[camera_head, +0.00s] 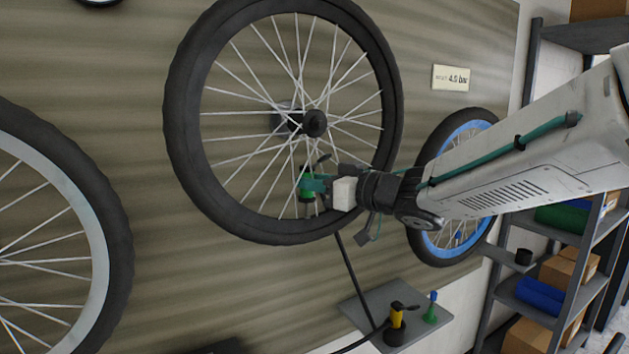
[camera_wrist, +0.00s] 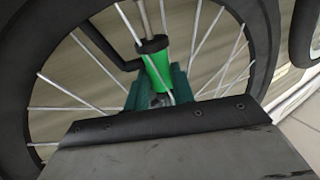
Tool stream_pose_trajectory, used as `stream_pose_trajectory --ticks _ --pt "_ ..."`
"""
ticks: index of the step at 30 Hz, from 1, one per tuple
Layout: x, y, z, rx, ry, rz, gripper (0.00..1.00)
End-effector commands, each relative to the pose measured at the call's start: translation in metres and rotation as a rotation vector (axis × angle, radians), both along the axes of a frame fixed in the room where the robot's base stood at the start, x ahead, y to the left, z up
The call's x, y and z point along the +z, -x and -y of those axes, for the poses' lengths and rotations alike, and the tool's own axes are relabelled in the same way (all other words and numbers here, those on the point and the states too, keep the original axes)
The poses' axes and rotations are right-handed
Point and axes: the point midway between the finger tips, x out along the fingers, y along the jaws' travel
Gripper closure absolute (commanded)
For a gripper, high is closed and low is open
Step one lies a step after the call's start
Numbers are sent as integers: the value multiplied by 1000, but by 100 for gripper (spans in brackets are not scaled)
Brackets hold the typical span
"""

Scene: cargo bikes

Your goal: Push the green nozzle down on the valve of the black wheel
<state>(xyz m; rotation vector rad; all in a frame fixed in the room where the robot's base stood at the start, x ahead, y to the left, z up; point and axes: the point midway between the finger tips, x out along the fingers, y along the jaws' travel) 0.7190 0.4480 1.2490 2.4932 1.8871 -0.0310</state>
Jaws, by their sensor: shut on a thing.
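The black wheel (camera_head: 184,121) hangs on the wooden wall panel, with silver spokes and a black hub. My gripper (camera_head: 312,186) is at the lower part of this wheel, inside the rim and among the spokes. It is shut on the green nozzle (camera_head: 306,190), which has a dark hose running down from it. In the wrist view the green nozzle (camera_wrist: 156,68) stands between the two teal fingers, with a black collar and a pale stem at its upper end.
A wheel with a grey rim (camera_head: 92,215) is at the left, and one with a blue rim (camera_head: 427,241) is behind my arm. A small shelf (camera_head: 372,303) below holds a yellow nozzle (camera_head: 396,317) and a green-and-blue item (camera_head: 431,312). A storage rack (camera_head: 507,290) stands at the right.

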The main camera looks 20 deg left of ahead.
Motion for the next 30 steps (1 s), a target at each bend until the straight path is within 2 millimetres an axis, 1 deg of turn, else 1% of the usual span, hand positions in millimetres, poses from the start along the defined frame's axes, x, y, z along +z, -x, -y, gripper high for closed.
stream_pose_trajectory --ticks 14,15,17,18,23,25,30 --pt "-2 0 0 0 -1 0 96" --pt "-2 0 0 0 -1 0 73" --pt "-2 0 0 0 -1 0 56" --pt "-2 0 0 0 0 0 50" --pt "-2 0 0 0 0 0 50" --pt "-2 0 0 0 0 0 45" --pt "-2 0 0 0 0 0 45"
